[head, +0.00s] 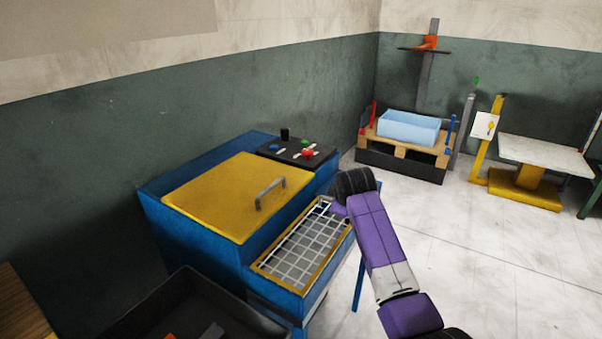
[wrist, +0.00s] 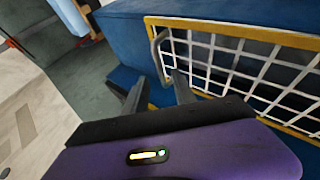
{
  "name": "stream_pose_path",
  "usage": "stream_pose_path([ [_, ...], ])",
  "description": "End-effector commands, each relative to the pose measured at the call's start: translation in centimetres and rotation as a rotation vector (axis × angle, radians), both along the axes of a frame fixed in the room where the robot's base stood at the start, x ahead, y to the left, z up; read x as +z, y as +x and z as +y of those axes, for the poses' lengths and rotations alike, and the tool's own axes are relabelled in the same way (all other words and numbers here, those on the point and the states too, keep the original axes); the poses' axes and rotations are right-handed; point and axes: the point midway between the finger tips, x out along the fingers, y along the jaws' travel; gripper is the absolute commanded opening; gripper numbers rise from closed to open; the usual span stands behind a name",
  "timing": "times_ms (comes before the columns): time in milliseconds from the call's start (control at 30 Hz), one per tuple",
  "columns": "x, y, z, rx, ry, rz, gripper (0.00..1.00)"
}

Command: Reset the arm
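My purple arm (head: 375,230) reaches in from the lower right in the head view, its black wrist joint beside the far right corner of the blue machine (head: 160,215). In the wrist view my gripper (wrist: 158,80) has two dark fingers apart with a clear gap. The grey handle (wrist: 156,55) of the wire basket (wrist: 240,62) shows just beyond and between the fingertips; I cannot tell whether they touch it. No held object shows. In the head view the basket (head: 305,241) lies in the machine's front opening, and the fingers are hidden or too small to make out.
The machine has a yellow lid (head: 235,195) with a handle and a black control panel (head: 297,152). A dark bin (head: 190,305) stands at the near left. A light-blue tub (head: 408,128) on a pallet and a yellow lift table (head: 545,155) stand farther back. Floor at right is clear.

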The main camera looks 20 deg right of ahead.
Motion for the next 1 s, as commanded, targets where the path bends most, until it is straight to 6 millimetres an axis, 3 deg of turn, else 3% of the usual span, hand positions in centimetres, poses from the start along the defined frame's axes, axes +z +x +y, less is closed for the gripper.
stream_pose_path([
  [233, 0.9, 0.8, 0.0, -0.038, 0.042, -0.063, 0.32],
  [433, 7.0, 2.9, 0.5, -0.081, 0.13, -0.314, 0.32],
  [533, 7.9, 2.1, 1.4, -0.096, 0.2, -0.445, 0.32],
  [767, 6.5, -1.7, 3.7, -0.109, 0.339, -0.624, 0.32],
  [1000, 3.0, -9.6, 6.8, -0.116, 0.509, -0.769, 0.32],
])
